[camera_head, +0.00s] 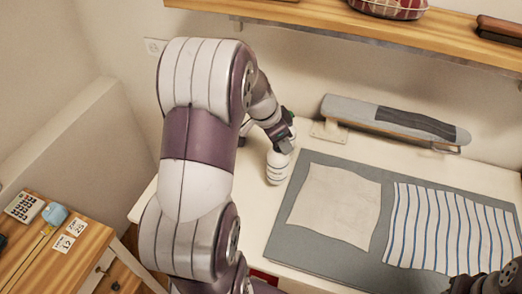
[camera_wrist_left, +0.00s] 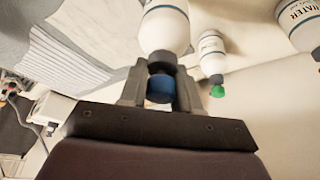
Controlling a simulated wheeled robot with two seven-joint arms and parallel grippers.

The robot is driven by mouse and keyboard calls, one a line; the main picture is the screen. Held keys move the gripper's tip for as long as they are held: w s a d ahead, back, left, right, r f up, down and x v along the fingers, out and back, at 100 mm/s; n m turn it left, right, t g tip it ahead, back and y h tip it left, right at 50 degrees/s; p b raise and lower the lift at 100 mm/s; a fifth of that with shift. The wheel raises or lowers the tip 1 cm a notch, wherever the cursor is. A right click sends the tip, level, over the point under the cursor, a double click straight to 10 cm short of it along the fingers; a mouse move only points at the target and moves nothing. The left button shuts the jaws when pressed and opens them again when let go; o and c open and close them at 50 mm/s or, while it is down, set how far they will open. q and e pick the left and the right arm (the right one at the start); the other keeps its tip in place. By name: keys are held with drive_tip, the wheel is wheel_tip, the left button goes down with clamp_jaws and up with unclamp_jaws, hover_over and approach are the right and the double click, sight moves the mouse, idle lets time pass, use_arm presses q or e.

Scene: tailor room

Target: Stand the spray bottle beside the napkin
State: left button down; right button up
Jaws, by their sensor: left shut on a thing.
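My left gripper (camera_wrist_left: 160,80) is shut on the neck of a white bottle (camera_wrist_left: 163,30) with a dark blue cap and a blue band, taken as the spray bottle. In the head view, a white bottle with blue bands (camera_head: 277,168) shows just below my left gripper (camera_head: 283,137), near the mat's left edge. I cannot tell whether its base touches the table. Two cloths lie flat on the grey mat: a plain beige one (camera_head: 335,205) and a blue-striped white one (camera_head: 450,228). Which is the napkin is unclear. My right arm's dark end (camera_head: 490,281) is cut off at bottom right.
In the wrist view, a green-capped bottle (camera_wrist_left: 213,55) and a bottle lettered "WATER" (camera_wrist_left: 298,20) are close beside the held one. A small ironing board (camera_head: 390,121) stands behind the mat (camera_head: 290,235). A shelf (camera_head: 390,35) runs above.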

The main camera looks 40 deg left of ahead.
use_arm(q)
drive_tip(key=a+f+p, duration=0.1)
drive_tip(key=a+f, duration=0.4)
drive_tip(key=f, duration=0.2)
drive_tip(key=shift+s, duration=0.4)
drive_tip(key=shift+f, duration=0.15)
drive_tip(key=c, duration=0.8)
unclamp_jaws()
